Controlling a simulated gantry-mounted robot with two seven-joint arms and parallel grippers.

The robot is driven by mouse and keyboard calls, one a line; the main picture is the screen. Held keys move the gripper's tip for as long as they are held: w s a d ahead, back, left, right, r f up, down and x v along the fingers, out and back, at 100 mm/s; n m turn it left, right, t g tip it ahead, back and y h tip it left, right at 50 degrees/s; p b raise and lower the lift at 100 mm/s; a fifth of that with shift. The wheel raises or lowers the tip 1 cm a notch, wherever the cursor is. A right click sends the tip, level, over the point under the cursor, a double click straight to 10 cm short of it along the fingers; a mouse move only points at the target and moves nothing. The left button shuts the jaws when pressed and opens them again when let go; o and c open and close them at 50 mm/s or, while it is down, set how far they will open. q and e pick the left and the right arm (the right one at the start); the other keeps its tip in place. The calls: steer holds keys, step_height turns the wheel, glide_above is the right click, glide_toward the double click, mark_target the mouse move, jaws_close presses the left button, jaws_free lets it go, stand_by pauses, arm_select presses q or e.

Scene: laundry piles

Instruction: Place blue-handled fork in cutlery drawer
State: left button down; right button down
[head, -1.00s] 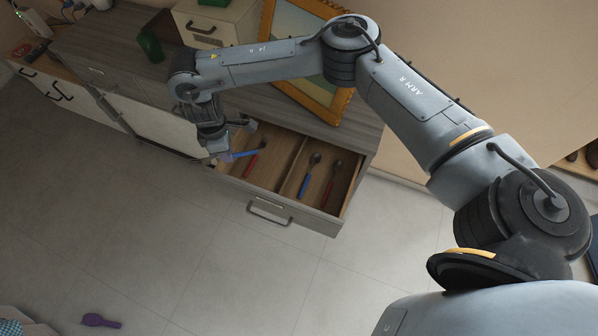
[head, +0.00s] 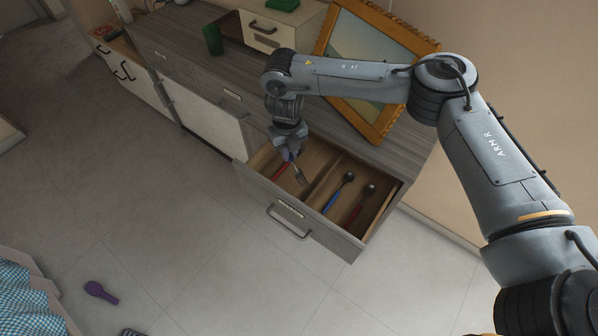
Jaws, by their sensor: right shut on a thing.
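The cutlery drawer (head: 258,186) stands pulled out of the grey wooden dresser, with a divider splitting it into a left and a right compartment. My right gripper (head: 289,152) is over the back of the left compartment, shut on the fork (head: 300,177). The fork's metal head points down and toward the front right; its handle is mostly hidden by the fingers. I cannot tell whether the fork touches the drawer floor. A red-handled utensil (head: 282,172) lies in the left compartment. A blue-handled spoon (head: 338,192) and a red-handled spoon (head: 361,204) lie in the right compartment. My left gripper is out of view.
An orange-framed picture (head: 380,125) leans on the dresser top behind my right arm. A green cup (head: 213,40) and a small drawer box (head: 262,30) stand there too. A purple brush-like object (head: 100,291) lies on the floor. The floor before the drawer is clear.

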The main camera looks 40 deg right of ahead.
steer(key=d+f+n+b, duration=0.2)
steer(key=n, duration=0.4)
steer(key=n+b, duration=0.4)
steer(key=n, duration=1.4)
glide_above(305, 174)
step_height(305, 174, down, 4)
step_height(305, 174, down, 9)
steer(key=b, duration=0.4)
steer(key=shift+w+r, duration=0.1)
steer(key=shift+a+f+b, duration=0.1)
steer(key=shift+f+b, duration=0.2)
steer(key=shift+f, duration=0.1)
steer(key=c, duration=1.1)
jaws_free()
